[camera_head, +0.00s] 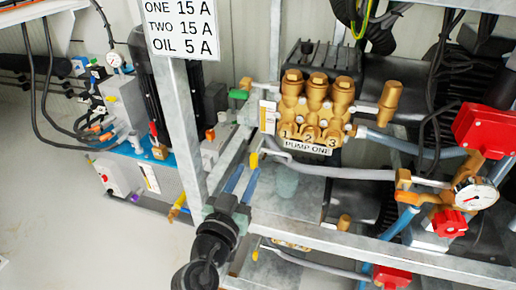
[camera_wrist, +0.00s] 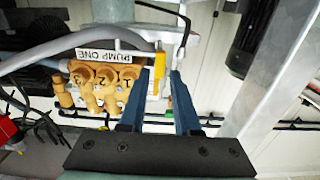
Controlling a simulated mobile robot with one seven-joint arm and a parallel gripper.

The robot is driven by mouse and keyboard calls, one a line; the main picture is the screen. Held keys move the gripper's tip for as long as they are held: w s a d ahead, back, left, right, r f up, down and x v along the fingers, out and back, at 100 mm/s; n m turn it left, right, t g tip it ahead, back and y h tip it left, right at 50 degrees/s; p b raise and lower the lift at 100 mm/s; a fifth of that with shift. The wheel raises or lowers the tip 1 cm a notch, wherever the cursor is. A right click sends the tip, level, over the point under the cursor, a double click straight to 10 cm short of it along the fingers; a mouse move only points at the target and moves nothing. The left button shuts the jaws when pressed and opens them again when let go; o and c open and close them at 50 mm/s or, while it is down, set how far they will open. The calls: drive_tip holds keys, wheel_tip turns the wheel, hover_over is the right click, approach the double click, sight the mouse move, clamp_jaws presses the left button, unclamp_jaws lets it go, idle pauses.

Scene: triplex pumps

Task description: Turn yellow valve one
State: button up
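A yellow valve handle (camera_head: 253,161) sits on the pipe at the lower left of the brass pump labelled PUMP ONE (camera_head: 316,105). In the wrist view the yellow handle (camera_wrist: 159,66) stands upright just beyond my fingertips, nearer the left one. My gripper (camera_head: 243,175) has two blue fingers and is just below the handle in the head view. In the wrist view my gripper (camera_wrist: 164,85) is open, with a gap between the fingers and nothing held. I cannot tell whether a finger touches the handle.
A grey metal post (camera_head: 183,125) stands left of my gripper, and it also shows in the wrist view (camera_wrist: 272,95). A green handle (camera_head: 238,94) is above. A lower yellow handle (camera_head: 255,247) and a pressure gauge (camera_head: 475,195) are nearby. Hoses cross the frame.

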drive_tip(key=b+x, duration=0.1)
drive_tip(key=x, duration=0.7)
drive_tip(key=shift+w, duration=0.25)
clamp_jaws()
